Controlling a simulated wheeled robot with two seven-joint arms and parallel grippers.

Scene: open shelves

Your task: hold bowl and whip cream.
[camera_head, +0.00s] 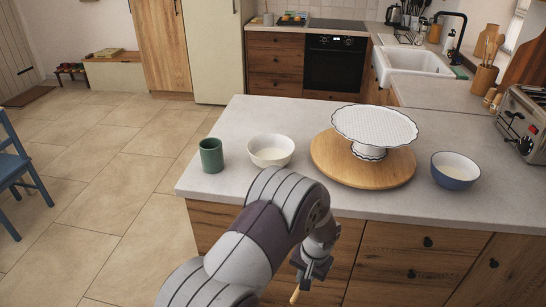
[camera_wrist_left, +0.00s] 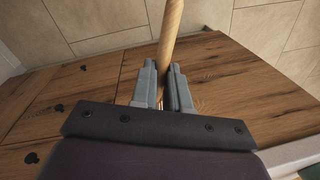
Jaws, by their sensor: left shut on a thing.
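A white bowl (camera_head: 271,157) with pale contents stands on the counter left of the cake stand. A blue bowl (camera_head: 455,178) with pale, cream-like contents stands at the right. My left gripper (camera_head: 305,275) is low in front of the counter's drawers, below the countertop. It is shut on a wooden-handled tool (camera_head: 295,295). In the left wrist view, the light wooden handle (camera_wrist_left: 172,30) passes between the two fingers of the left gripper (camera_wrist_left: 167,80). The tool's other end is mostly hidden; faint thin lines show beyond the fingers. My right gripper is not in view.
A white cake stand (camera_head: 375,125) stands on a round wooden board (camera_head: 340,172) at the middle of the counter (camera_head: 235,120). A green cup (camera_head: 211,155) is near the left edge. A toaster (camera_head: 522,122) is at the far right. The counter's front strip is clear.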

